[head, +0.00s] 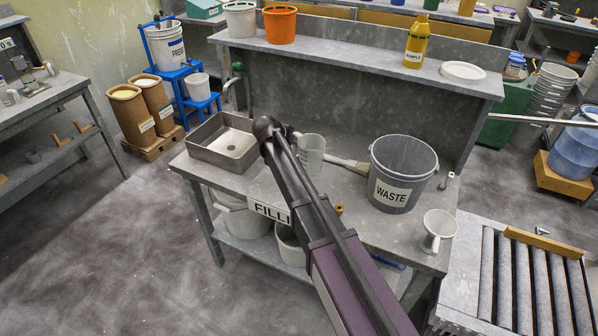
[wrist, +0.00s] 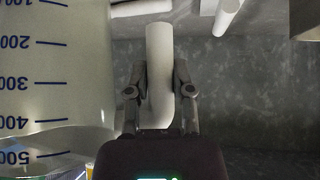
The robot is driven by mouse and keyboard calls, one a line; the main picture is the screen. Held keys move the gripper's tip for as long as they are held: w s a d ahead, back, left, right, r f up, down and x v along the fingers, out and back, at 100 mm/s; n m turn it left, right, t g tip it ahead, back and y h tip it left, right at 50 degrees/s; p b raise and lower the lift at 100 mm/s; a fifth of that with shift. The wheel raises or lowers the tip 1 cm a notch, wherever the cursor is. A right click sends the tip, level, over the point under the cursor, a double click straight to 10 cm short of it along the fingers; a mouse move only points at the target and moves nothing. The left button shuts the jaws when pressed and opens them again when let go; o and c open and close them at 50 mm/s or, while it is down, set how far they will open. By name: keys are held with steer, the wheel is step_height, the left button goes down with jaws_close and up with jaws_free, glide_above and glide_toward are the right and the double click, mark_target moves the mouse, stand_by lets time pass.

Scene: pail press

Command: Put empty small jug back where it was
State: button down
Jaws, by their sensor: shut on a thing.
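The small jug (head: 311,155) is pale and translucent, above or on the workbench between the sink and the waste pail. In the wrist view the jug wall (wrist: 55,75) fills the left side, with dark blue graduations that read upside down in that picture. My gripper (wrist: 159,80) is shut on the jug's white handle (wrist: 158,45), one finger on each side. In the head view my arm hides the fingers. I cannot tell whether the jug's base touches the bench, and its inside is not clearly visible.
The grey waste pail (head: 402,178) stands right of the jug, with a brush (head: 350,164) between them. A metal sink (head: 224,142) is at left. A white funnel (head: 438,230) stands near the bench's right end. The upper shelf holds a yellow sample bottle (head: 416,42) and buckets.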

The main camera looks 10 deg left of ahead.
steer(key=shift+f+b, duration=2.35)
steer(key=shift+f, duration=0.35)
steer(key=shift+f+b, duration=1.85)
steer(key=shift+b, duration=0.05)
steer(key=shift+f, duration=0.15)
steer(key=c, duration=0.5)
jaws_free()
steer(key=shift+r, duration=0.2)
